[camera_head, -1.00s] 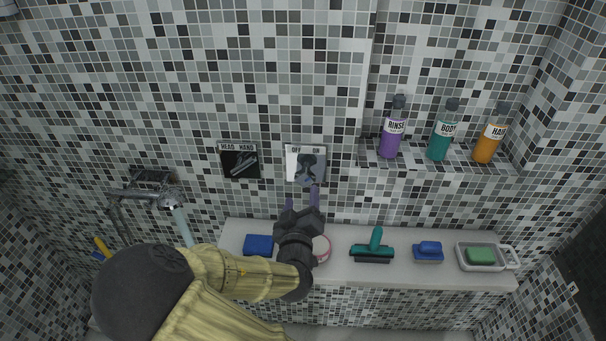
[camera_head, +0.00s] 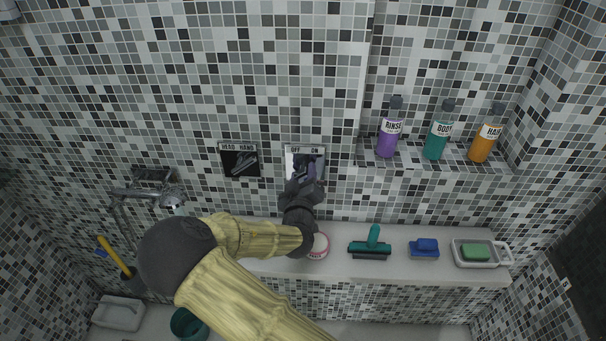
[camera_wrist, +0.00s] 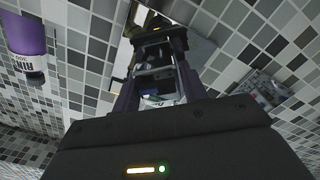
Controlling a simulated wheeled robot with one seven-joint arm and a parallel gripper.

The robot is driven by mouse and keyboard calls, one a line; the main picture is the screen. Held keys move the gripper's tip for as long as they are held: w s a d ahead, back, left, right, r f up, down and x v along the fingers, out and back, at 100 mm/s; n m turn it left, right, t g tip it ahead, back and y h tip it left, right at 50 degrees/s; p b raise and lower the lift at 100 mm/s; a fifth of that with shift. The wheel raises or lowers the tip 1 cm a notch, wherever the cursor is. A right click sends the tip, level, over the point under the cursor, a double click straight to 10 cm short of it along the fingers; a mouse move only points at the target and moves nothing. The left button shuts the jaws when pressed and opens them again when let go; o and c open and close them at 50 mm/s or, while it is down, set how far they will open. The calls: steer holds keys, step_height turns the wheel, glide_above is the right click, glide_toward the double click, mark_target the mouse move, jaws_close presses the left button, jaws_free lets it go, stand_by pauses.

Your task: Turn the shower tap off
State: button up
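The shower tap's plate (camera_head: 303,150), marked OFF and ON, is on the tiled wall at the centre of the head view. Its lever is mostly hidden behind my gripper (camera_head: 304,174), which is right at the plate. In the wrist view, my gripper (camera_wrist: 158,88) has its two purple fingers apart, with grey and dark parts showing between them. These look like the tap's lever, but I cannot tell whether the fingers touch it. The lever's exact angle is hidden.
A HEAD/HAND selector plate (camera_head: 240,160) is left of the tap. RINSE (camera_head: 389,138), BODY (camera_head: 437,140) and HAIR (camera_head: 484,143) bottles stand on a niche ledge at right. Below, a ledge holds a pink-rimmed tub (camera_head: 318,246), teal squeegee (camera_head: 371,246), blue brush (camera_head: 425,248) and soap dish (camera_head: 507,252).

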steer(key=c, duration=0.5)
steer(key=shift+n, duration=0.4)
steer(key=n, duration=0.4)
steer(key=shift+a+f+b, duration=0.1)
steer(key=shift+b, duration=0.25)
steer(key=n, duration=0.5)
steer(key=shift+n, duration=0.3)
steer(key=o, duration=0.8)
steer(key=shift+f, duration=0.1)
steer(key=shift+c, duration=0.2)
steer(key=shift+o, duration=1.1)
steer(key=shift+w, duration=0.2)
